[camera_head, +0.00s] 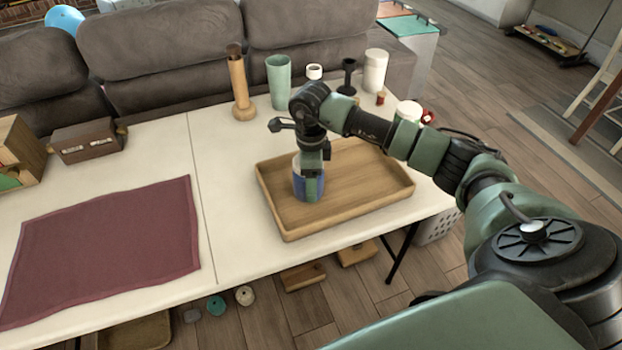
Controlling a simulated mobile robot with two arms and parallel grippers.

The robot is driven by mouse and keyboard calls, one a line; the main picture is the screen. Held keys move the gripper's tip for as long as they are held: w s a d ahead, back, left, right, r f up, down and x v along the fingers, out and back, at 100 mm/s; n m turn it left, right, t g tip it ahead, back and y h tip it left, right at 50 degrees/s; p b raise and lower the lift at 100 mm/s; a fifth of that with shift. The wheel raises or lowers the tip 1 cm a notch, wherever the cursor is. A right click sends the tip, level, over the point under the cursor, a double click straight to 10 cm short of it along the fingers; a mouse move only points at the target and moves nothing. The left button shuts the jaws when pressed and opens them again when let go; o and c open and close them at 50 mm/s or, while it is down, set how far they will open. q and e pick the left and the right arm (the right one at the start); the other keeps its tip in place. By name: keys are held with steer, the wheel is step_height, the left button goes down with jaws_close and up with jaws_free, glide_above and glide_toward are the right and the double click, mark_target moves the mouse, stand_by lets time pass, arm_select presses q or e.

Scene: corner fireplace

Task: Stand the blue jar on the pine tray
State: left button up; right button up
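The pine tray (377,197) is a shallow light-wood tray with a raised rim, lying on the right part of the white table. The blue jar (299,187), with a pale upper part, is upright within the left part of the tray. Its base looks on or very near the tray floor; a small gap cannot be ruled out. My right gripper (313,184) points down over the jar, shut on it, with one finger across its front. The other finger is hidden. My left gripper is not in view.
Behind the tray stand a wooden bottle-like object (241,88), a green cup (279,82), a dark candlestick-like object (348,76) and a white canister (375,71). A maroon cloth (105,245) covers the table's left part. A brown box (84,140) stands behind it.

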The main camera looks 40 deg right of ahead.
steer(key=o, duration=1.7)
steer(key=shift+f, duration=0.1)
step_height(320, 180, up, 12)
steer(key=shift+r+b, duration=0.2)
steer(key=shift+b, duration=0.35)
